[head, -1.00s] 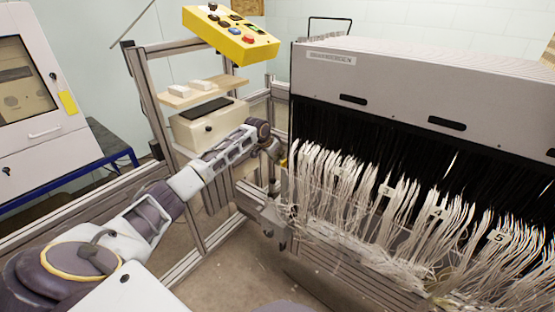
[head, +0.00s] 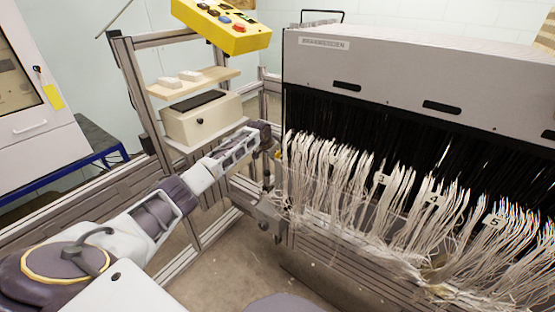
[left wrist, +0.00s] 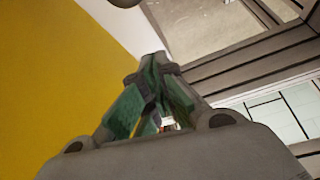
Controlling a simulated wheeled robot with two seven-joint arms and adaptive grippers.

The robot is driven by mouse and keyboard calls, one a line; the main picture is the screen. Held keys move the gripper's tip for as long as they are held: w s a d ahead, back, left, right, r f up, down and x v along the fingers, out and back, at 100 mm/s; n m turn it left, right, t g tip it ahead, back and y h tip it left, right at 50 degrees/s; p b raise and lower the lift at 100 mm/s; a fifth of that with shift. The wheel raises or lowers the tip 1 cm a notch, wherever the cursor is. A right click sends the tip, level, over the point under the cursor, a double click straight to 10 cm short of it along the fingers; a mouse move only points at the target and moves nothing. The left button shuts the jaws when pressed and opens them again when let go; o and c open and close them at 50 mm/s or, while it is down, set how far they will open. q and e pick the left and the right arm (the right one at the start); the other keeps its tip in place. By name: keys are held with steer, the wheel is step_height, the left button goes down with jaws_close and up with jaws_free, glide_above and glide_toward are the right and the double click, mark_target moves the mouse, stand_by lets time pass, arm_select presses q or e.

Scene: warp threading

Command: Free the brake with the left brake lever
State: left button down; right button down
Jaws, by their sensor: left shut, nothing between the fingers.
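My left arm reaches from the left to the near left end of the loom. My left gripper (head: 268,172) hangs beside the end frame, small and partly lost against the dark metal. In the left wrist view the green-padded fingers (left wrist: 152,78) are drawn together with nothing held. I cannot pick out the left brake lever in either view; the arm and gripper cover part of that loom end. A flat yellow surface (left wrist: 55,75) fills the left of the wrist view; I cannot tell what it belongs to. My right gripper is not in view.
The grey loom housing (head: 400,75) stands at the right, with pale warp threads (head: 400,215) hanging below. A yellow button panel (head: 225,28) sits above a wooden shelf (head: 190,82) and a beige box (head: 200,120). Metal rails surround my arm. Bare floor (head: 235,262) shows below.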

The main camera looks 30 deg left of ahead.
arm_select(q)
steer(key=shift+s+a+f, duration=0.1)
steer(key=shift+s+a, duration=0.1)
steer(key=shift+s, duration=0.45)
steer(key=shift+s+a+f, duration=0.15)
steer(key=shift+s+a, duration=0.05)
steer(key=shift+s, duration=0.45)
steer(key=shift+s+a+f, duration=0.1)
steer(key=shift+s+a, duration=0.1)
steer(key=shift+s, duration=0.45)
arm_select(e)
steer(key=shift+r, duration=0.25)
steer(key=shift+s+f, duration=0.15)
arm_select(q)
steer(key=shift+s+t, duration=0.3)
steer(key=shift+t, duration=0.1)
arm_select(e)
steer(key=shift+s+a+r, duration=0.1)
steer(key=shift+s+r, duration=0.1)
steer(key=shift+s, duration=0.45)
